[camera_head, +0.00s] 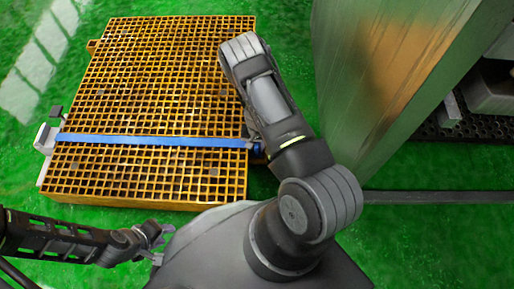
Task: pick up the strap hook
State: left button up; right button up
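A blue strap (150,140) lies across an orange grated platform (150,85), from its left edge to its right edge. The strap's right end (259,149) sits at the platform's right edge, partly covered by my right arm. I cannot make out a hook shape there. My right gripper is mostly hidden under my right arm; a small grey part (252,122) shows just above the strap's right end. I cannot tell whether it touches the strap. My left gripper (163,243) has its fingers apart and is empty, below the platform's front edge and away from the strap.
A grey-white bracket (45,139) stands at the strap's left end. A tall metal panel (390,75) rises right of my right arm. A dark bar (435,197) lies low at the right.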

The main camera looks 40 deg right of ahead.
jog(key=shift+c, duration=0.4)
grip_shut()
notch_tip(320, 180, up, 10)
jog(key=p, duration=0.4)
dwell(0.8)
